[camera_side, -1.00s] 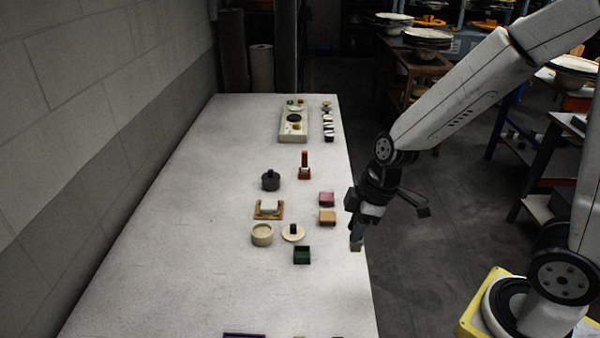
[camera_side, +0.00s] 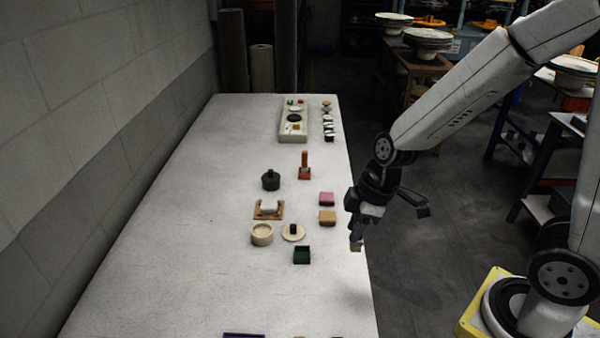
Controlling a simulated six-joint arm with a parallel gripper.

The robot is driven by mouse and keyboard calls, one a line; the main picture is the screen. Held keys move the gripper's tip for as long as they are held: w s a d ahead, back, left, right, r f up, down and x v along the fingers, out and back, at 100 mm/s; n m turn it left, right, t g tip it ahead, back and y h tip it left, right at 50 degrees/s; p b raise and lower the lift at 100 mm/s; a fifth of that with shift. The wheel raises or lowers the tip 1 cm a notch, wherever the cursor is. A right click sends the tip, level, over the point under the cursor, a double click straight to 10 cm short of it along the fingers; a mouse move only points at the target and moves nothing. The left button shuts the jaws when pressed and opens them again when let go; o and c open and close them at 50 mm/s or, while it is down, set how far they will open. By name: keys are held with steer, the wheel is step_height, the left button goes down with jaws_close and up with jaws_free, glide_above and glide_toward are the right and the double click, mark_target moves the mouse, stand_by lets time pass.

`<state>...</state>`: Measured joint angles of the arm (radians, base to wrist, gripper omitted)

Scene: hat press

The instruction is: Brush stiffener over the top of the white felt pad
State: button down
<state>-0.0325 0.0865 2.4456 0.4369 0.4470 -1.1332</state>
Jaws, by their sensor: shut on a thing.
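A white pad (camera_side: 269,205) lies on a tan wooden board (camera_side: 260,216) near the middle of the table. A cream round pot (camera_side: 262,235) stands open just in front of the board. Beside it lies a cream disc with a dark knob (camera_side: 293,233), perhaps its lid. An orange-red upright tool (camera_side: 305,164) stands behind and to the right of the pad; I cannot tell if it is a brush. My gripper (camera_side: 356,241) is over the table's right edge, well right of the pad, shut on a small tan thing (camera_side: 356,247) whose shape is mostly hidden.
A pink block (camera_side: 327,198) and an orange-tan block (camera_side: 327,216) lie between the pad and my gripper. A dark lidded pot (camera_side: 271,181) and a green box (camera_side: 302,255) stand nearby. A long tray (camera_side: 293,138) is at the back. The table's left side is clear.

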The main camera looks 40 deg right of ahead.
steer(key=shift+w, duration=0.1)
steer(key=w+a+f, duration=0.2)
steer(key=w, duration=1)
steer(key=w+a+f, duration=0.2)
steer(key=w, duration=1.1)
steer(key=shift+w+a, duration=0.25)
steer(key=shift+a, duration=0.1)
steer(key=shift+f, duration=0.2)
steer(key=shift+f, duration=2.85)
steer(key=shift+f, duration=0.65)
steer(key=shift+r, duration=0.1)
